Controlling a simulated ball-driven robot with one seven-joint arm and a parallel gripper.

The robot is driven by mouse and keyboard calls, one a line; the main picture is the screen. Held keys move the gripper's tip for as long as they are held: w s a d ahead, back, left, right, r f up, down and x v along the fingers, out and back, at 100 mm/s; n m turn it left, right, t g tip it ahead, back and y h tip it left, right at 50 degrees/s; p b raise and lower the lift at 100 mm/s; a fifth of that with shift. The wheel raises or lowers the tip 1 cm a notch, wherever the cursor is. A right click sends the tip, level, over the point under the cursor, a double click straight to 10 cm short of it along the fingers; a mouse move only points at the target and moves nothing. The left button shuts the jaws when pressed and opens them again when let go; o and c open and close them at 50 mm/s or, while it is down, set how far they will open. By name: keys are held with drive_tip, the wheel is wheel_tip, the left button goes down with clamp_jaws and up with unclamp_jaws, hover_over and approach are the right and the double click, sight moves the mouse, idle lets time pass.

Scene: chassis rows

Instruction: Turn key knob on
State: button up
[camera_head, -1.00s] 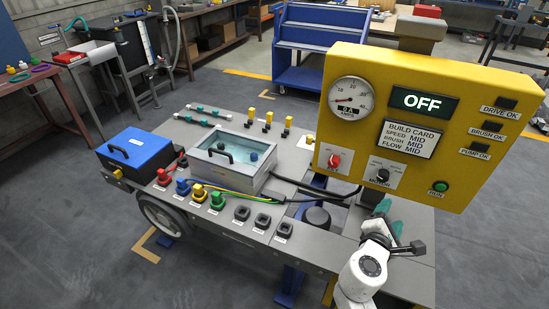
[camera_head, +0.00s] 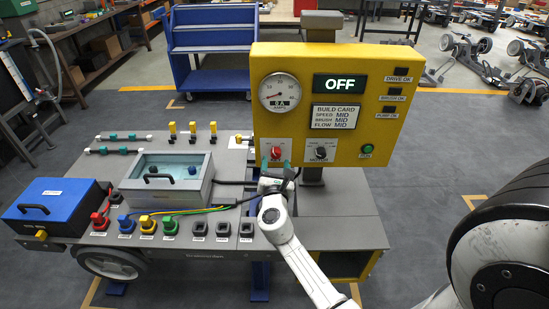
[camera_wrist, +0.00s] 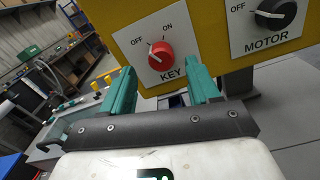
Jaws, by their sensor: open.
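The red key knob (camera_wrist: 160,56) sits on a white plate labelled OFF, ON and KEY. Its pointer is turned up-left toward OFF. In the head view the knob (camera_head: 277,153) is at the lower left of the yellow control panel (camera_head: 385,60). My gripper (camera_wrist: 162,82) is open and empty. Its two teal fingers stand left and right just below the knob in the wrist view, and I see no contact. In the head view my gripper (camera_head: 276,167) is directly below the knob. The panel's display (camera_head: 340,83) reads OFF.
The black motor knob (camera_wrist: 275,12) is to the right of the key plate. A green button (camera_head: 367,149) is further right. The bench below holds a blue case (camera_head: 55,203), a clear-lidded box (camera_head: 150,200) and several coloured connectors. A blue cart (camera_head: 212,45) stands behind.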

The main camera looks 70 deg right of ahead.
sight(276, 156)
drive_tip(key=shift+x, duration=1.7)
drive_tip(key=shift+c, duration=0.4)
drive_tip(key=c, duration=1)
drive_tip(key=shift+o, duration=0.2)
